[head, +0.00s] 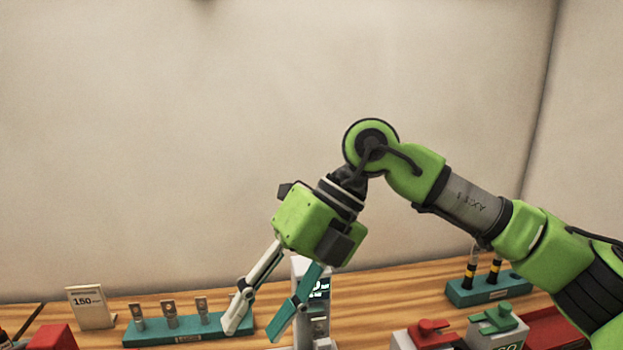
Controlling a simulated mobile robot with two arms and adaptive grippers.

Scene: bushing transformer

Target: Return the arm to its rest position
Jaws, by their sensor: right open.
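My right arm comes in from the right edge, bent at a high green joint. Its gripper (258,334) points down and to the left, with its two long fingers spread apart. The gripper is open and nothing shows between its fingertips. It hangs in front of a white device with a dark display (318,290), partly hiding it. I cannot tell whether the fingers touch anything. My left gripper is not in view.
A teal rack (180,331) with several metal pieces stands at the left, near a white card reading 150 (90,307). Red-topped (432,333) and green-topped (497,322) units stand at the front right. A teal holder (488,288) with two dark rods stands behind. The wall above is bare.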

